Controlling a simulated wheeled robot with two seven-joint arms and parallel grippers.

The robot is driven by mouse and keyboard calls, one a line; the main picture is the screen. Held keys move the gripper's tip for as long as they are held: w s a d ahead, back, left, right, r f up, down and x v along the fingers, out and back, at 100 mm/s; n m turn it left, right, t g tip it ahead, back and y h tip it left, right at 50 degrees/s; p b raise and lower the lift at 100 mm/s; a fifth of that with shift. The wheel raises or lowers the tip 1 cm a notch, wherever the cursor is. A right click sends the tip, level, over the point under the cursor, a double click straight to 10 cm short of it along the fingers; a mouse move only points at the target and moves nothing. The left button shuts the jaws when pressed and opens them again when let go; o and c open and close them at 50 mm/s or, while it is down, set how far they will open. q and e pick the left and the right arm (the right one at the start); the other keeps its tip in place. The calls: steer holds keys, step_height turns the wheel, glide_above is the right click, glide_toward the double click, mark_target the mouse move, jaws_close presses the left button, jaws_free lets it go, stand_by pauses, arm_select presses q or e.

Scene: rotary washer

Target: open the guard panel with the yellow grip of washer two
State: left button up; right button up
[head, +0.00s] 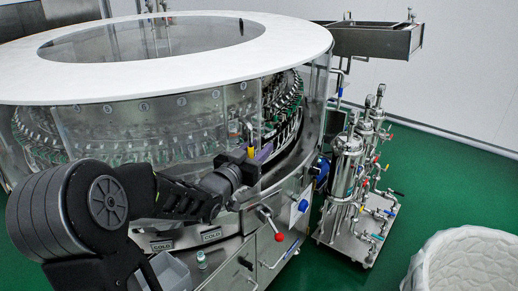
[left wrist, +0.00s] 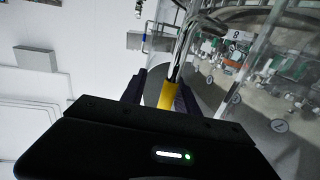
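The washer (head: 150,84) is a large round machine with a white ring top and clear guard panels around it. The yellow grip (head: 251,152) sits on a bent metal handle on a clear guard panel (head: 190,122) at the washer's front right. In the left wrist view the yellow grip (left wrist: 168,93) stands between the two fingers of my left gripper (left wrist: 160,94). The gripper is open around it, with a gap on the left side; contact on the right side cannot be told. In the head view my left gripper (head: 254,168) is at the grip, partly hidden by its own wrist. My right gripper is not in view.
A red-knobbed lever (head: 278,237) sticks out below the panels. A steel filter cart (head: 345,190) with pipes stands right of the washer. A white basket (head: 465,262) is at the lower right. Green floor between them is clear.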

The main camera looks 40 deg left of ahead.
arm_select(q)
steer(key=s+d, duration=0.1)
steer(key=s, duration=0.6)
steer(key=shift+s+d+b, duration=0.25)
steer(key=shift+b, duration=0.05)
